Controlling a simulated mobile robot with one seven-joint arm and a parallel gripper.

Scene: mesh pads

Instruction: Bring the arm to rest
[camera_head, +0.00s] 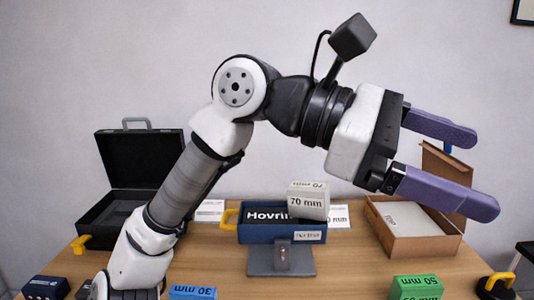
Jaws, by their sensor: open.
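My arm rises from the lower left and bends over at the top, with my gripper (485,172) held in the air at the right. Its two purple fingers point to the right and slightly down, and they are spread apart. Nothing is between them. The gripper is above the level of the table (345,270), in front of the open cardboard box as seen here.
An open black case (112,207) stands at the left, a cardboard box (425,245) at the right. A blue 30 mm block (192,292) and a green 50 mm block (416,288) lie in front.

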